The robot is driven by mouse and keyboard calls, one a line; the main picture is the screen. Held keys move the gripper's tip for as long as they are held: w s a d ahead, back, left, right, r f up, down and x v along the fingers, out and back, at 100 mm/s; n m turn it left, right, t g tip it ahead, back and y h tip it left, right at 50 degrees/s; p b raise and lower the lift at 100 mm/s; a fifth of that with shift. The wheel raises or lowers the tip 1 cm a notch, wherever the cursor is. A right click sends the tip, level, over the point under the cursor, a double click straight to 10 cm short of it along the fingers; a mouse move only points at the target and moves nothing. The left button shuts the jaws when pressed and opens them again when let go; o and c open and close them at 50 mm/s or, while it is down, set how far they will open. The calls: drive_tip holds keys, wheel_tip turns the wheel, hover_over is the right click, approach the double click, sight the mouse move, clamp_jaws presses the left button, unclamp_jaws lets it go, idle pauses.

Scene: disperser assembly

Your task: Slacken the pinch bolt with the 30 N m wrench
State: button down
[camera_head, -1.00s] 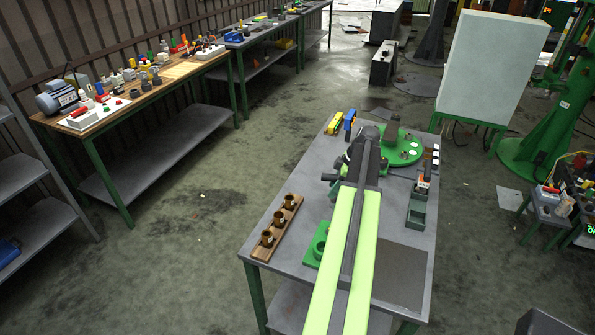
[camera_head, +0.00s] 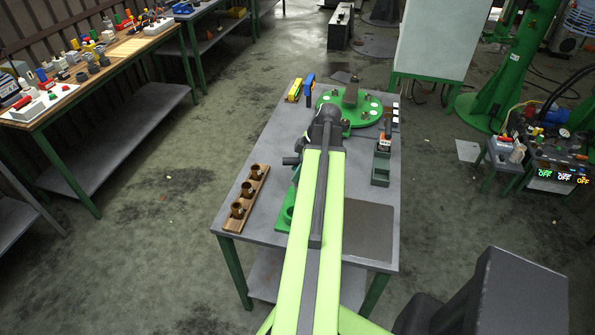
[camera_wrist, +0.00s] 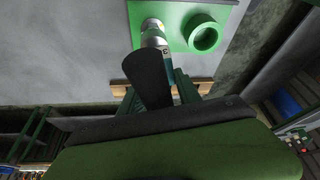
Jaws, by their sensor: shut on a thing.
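My gripper (camera_wrist: 160,72) is shut on a teal and silver tool (camera_wrist: 156,43), which looks like a wrench. Its size marking is too small to read. In the wrist view the tool's silver end overlaps a green plate (camera_wrist: 178,12), beside a raised green ring (camera_wrist: 204,34). I cannot tell whether it touches. The green fixture also shows in the head view (camera_head: 286,216), partly behind my arm. My gripper's tips are hidden by my arm there. I cannot make out the pinch bolt.
A wooden rack with brown cups (camera_head: 245,196) stands at the table's left edge.

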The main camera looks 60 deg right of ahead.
drive_tip(key=m, duration=0.1)
drive_tip(key=m+h, duration=0.1)
drive_tip(key=m, duration=0.2)
drive_tip(key=shift+f+t+h, duration=0.25)
drive_tip(key=shift+t+h, duration=0.05)
drive_tip(key=m+h, duration=0.1)
drive_tip(key=m, duration=0.1)
drive_tip(key=d+m, duration=0.1)
drive_tip(key=m, duration=0.2)
drive_tip(key=shift+w+f+h+b, duration=0.1)
drive_tip(key=shift+f+h+b, duration=0.05)
drive_tip(key=shift+h+b, duration=0.25)
drive_tip(key=shift+f, duration=0.15)
